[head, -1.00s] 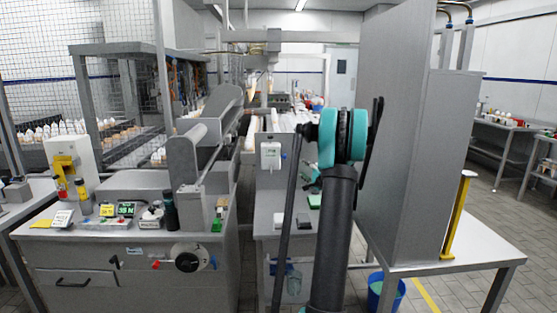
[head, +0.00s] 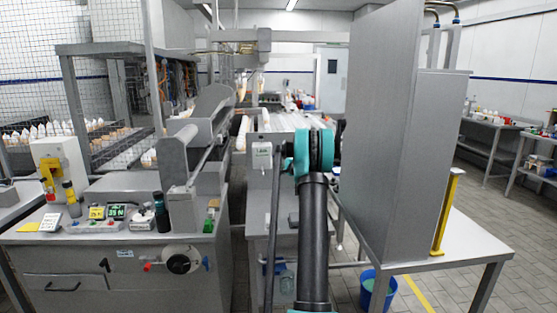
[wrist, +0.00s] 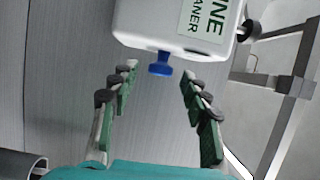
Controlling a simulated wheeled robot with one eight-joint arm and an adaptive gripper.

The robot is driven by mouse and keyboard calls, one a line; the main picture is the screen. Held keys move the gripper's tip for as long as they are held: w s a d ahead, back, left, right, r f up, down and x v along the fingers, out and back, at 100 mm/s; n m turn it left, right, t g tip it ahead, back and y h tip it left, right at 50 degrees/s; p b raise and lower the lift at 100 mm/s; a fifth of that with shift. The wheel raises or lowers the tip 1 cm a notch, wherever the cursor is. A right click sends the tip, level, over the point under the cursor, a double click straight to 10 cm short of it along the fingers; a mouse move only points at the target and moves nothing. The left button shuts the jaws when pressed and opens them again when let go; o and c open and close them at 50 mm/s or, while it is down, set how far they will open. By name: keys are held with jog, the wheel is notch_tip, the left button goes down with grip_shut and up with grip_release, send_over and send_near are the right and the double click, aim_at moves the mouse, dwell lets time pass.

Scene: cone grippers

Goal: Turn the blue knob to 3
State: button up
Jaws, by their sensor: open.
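The blue knob (wrist: 160,65) shows in the wrist view on the underside of a white box (wrist: 178,22) with green lettering, partly cut off by the top edge. My gripper (wrist: 157,80) is open, with its green-padded fingers to the left and right of the knob. The fingertips point toward the box and nothing is between them but the knob, apart from both fingers. In the head view a small white box (head: 261,155) hangs on the grey machine; the knob on it is too small to make out. Any number marks on the knob are not visible.
A tall grey cabinet (head: 388,130) stands right of my arm on a table. A grey machine cabinet (head: 120,262) with a red-and-blue handled dial (head: 181,261) is at the left. A blue bucket (head: 378,290) is on the floor. In the wrist view a metal frame (wrist: 285,85) stands at right.

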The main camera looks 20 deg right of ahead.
jog(key=shift+w+a, duration=0.15)
jog(key=shift+w, duration=0.45)
grip_shut()
jog(key=shift+g, duration=0.3)
jog(key=m+g, duration=0.1)
jog(key=g, duration=0.2)
jog(key=r+m+g, duration=0.1)
jog(key=g, duration=0.2)
jog(key=w+m+g+y, duration=0.1)
jog(key=g, duration=0.3)
jog(key=shift+d+r, duration=0.2)
jog(key=shift+r, duration=0.2)
jog(key=shift+g, duration=0.4)
